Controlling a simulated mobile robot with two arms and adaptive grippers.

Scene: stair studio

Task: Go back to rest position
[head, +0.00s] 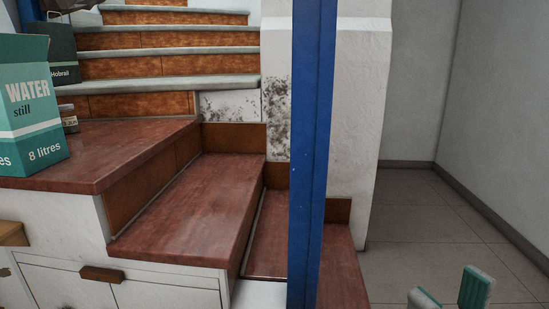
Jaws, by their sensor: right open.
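My right gripper (450,291) shows at the bottom right edge, with two grey and green fingertips apart and nothing seen between them. It is over the grey tiled floor, to the right of the stairs. Its lower part is cut off by the frame. My left gripper is not in view.
Red-brown steps (195,209) rise on the left. On them stand a teal and white water box (34,120) and a dark bag (62,42). A blue post (309,150) stands before the steps. The tiled floor (420,225) at right looks clear.

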